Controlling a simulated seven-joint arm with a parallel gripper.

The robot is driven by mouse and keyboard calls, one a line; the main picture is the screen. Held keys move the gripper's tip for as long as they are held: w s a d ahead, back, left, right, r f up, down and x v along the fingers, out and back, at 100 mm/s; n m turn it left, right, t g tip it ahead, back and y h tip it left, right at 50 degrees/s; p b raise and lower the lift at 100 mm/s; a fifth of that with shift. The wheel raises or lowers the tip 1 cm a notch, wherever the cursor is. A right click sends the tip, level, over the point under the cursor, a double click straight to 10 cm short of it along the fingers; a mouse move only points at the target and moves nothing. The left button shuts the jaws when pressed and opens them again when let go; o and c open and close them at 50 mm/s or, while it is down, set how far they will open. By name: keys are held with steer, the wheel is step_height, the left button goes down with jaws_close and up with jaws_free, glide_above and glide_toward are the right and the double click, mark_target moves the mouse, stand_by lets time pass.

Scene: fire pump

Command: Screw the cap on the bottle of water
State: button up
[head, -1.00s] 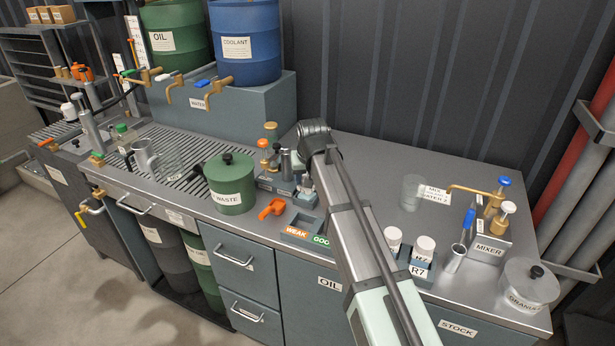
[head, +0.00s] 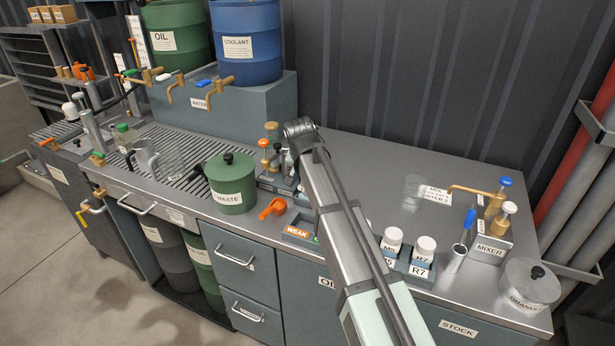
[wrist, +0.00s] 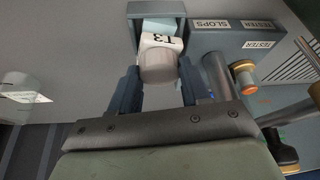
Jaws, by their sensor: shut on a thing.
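In the wrist view a pale grey-white cap (wrist: 158,66) sits between the two dark blue fingers of my gripper (wrist: 158,88), which is shut on it. Just beyond the cap is a white bottle (wrist: 160,41) marked with what looks like T3, standing in a blue-grey holder (wrist: 135,12). The cap lines up with the bottle's top; how far it is threaded cannot be told. In the head view my arm hides the fingers, cap and most of the holder.
Beside the holder are a tester block (wrist: 235,42) and an orange-topped plunger (wrist: 244,72). The back middle counter is clear.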

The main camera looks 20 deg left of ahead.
steer(key=o, duration=1)
steer(key=shift+o, duration=0.6)
steer(key=o, duration=0.3)
steer(key=shift+o, duration=0.2)
steer(key=shift+r, duration=1.55)
steer(key=shift+r, duration=2.45)
